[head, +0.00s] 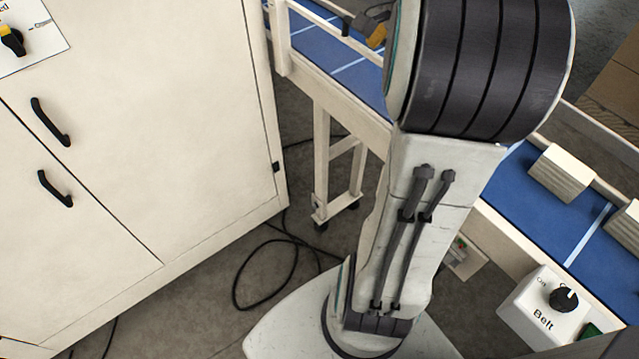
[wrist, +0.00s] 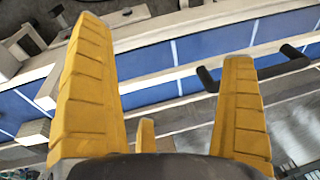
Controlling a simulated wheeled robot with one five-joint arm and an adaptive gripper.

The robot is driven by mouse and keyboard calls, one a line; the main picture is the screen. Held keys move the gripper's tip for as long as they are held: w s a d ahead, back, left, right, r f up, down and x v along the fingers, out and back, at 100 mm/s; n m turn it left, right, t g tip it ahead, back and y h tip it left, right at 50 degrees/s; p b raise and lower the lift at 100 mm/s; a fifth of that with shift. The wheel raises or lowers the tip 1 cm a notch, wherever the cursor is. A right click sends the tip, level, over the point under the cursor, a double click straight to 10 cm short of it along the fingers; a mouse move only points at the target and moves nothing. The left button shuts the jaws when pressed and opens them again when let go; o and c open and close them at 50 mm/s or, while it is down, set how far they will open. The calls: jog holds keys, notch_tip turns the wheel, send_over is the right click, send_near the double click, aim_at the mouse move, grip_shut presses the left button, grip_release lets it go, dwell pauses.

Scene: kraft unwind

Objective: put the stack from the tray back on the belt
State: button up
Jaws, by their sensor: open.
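My gripper (wrist: 161,42) is open, its two yellow fingers wide apart with nothing between them in the wrist view. In the head view only a part of it (head: 372,28) shows past my arm, over the far stretch of the blue belt (head: 590,235). The belt also runs behind the fingers in the wrist view (wrist: 205,45). A cream stack (head: 560,173) of sheets sits on the belt at right in the head view, and another stack (head: 627,220) is cut by the right edge. I cannot make out the tray or a stack on it.
A white cabinet (head: 140,130) with black handles stands at left. A white Belt control box (head: 550,305) with a black knob is on the near side of the belt. A black cable (head: 270,270) lies on the floor. Pale rails edge the belt.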

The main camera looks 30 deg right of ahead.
jog(key=s+a+f+n+t, duration=0.2)
jog(key=a+n, duration=0.7)
jog(key=a, duration=0.7)
jog(key=s+a+f+n+t+y, duration=0.1)
jog(key=s+a+f+n, duration=0.5)
jog(key=a+n, duration=0.1)
jog(key=shift+a+n+y, duration=0.3)
jog(key=shift+a, duration=0.3)
